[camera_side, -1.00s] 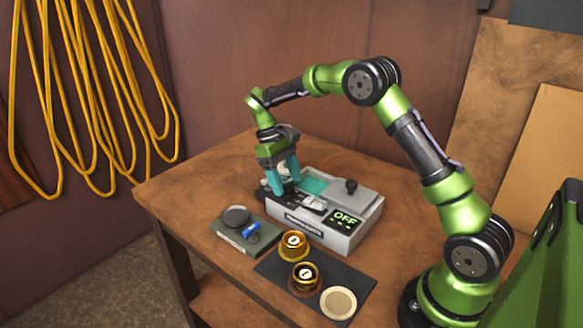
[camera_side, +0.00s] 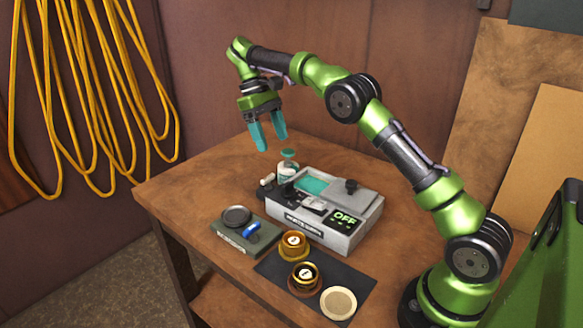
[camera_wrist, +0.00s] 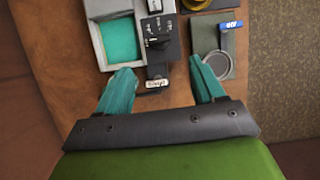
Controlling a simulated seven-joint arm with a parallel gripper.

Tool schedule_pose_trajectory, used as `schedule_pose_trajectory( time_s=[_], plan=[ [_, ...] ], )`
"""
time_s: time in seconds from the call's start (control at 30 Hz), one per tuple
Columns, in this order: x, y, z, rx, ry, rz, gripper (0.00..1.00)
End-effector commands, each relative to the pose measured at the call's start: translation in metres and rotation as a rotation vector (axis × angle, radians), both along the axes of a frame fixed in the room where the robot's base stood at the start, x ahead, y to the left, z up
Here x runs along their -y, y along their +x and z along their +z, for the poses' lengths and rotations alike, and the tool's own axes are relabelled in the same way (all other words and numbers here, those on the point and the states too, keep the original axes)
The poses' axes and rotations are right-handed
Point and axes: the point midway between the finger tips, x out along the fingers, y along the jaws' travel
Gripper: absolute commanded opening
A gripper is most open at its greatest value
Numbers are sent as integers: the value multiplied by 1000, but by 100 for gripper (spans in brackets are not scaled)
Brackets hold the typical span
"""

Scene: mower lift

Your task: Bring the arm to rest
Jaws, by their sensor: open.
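My gripper (camera_side: 268,131) has teal fingers spread apart with nothing between them. It hangs in the air above the far left part of the wooden table, clear of everything below. In the wrist view my gripper (camera_wrist: 163,84) also shows its two fingers wide apart, over the table. The grey machine (camera_side: 335,235) stands below and to the right of the gripper, with a display reading OFF and a teal-lined open basin (camera_side: 312,184).
A dark green block (camera_side: 232,240) with a round disc and a blue piece lies left of the machine. Two amber containers (camera_side: 294,245) (camera_side: 303,277) and a tan disc (camera_side: 338,303) lie on a dark mat (camera_side: 272,268). Yellow hoses (camera_side: 100,100) hang on the wall.

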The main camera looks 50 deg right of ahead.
Motion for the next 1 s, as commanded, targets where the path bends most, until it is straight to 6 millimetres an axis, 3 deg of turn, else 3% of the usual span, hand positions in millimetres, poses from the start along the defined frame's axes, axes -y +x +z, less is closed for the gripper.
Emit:
schedule_pose_trajectory(
  time_s=[0.4,0.57,0.77,1.0],
  plan=[
    [4,2,0,10,-31,-23,68],
    [15,-1,-24,11,-89,-39,68],
    [9,-25,-13,129,-108,-66,68],
    [-23,-76,16,370,-54,-165,68]
  ],
)
